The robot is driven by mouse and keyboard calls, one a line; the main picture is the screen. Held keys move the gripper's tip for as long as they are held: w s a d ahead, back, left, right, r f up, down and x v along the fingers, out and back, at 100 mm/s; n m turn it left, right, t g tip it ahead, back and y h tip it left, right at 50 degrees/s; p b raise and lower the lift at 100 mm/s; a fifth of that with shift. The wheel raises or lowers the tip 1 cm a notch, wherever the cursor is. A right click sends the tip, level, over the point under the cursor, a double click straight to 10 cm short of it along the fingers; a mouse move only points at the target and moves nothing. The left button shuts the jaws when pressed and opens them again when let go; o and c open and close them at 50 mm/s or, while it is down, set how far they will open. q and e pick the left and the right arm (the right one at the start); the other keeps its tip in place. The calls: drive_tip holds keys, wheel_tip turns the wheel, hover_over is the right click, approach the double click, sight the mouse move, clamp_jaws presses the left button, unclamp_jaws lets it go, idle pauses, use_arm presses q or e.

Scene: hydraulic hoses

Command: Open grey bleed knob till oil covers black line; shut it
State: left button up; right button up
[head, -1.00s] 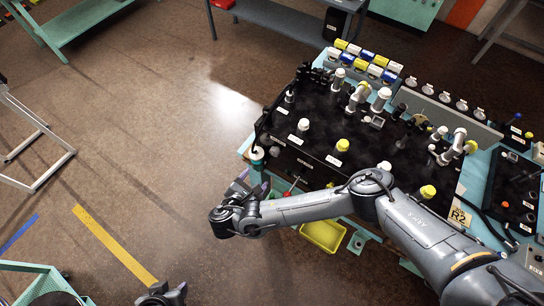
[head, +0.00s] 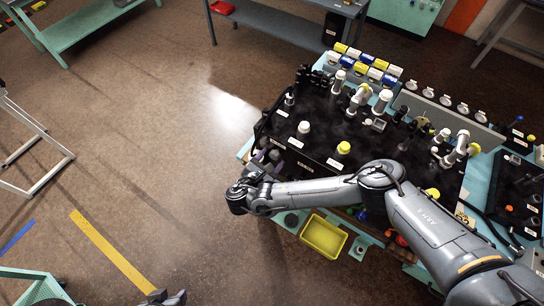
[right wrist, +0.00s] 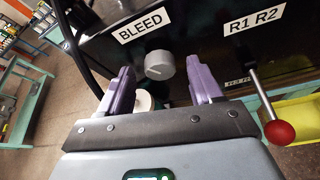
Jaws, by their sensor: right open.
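The grey bleed knob (right wrist: 159,65) sits on the black panel's front face, under a white BLEED label (right wrist: 140,26), in the right wrist view. My right gripper (right wrist: 161,72) is open; its two purple fingers stand either side of the knob, with visible gaps. In the head view my right gripper (head: 266,160) is at the bench's front left corner, and the knob is hidden there. A pale round thing (right wrist: 143,101) shows below the knob, partly behind the left finger. I can make out no oil or black line. Part of my left gripper (head: 167,298) shows at the bottom edge.
A red-ball lever (right wrist: 278,131) sticks out right of the knob under an R1 R2 label. A yellow tray (head: 323,236) is at the bench's front. Black hoses run left of the label.

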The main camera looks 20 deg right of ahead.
drive_tip(key=shift+w+d+f, duration=0.3)
drive_tip(key=shift+w+d, duration=0.15)
drive_tip(key=shift+d, duration=0.05)
drive_tip(key=c, duration=1)
drive_tip(key=shift+c, duration=0.2)
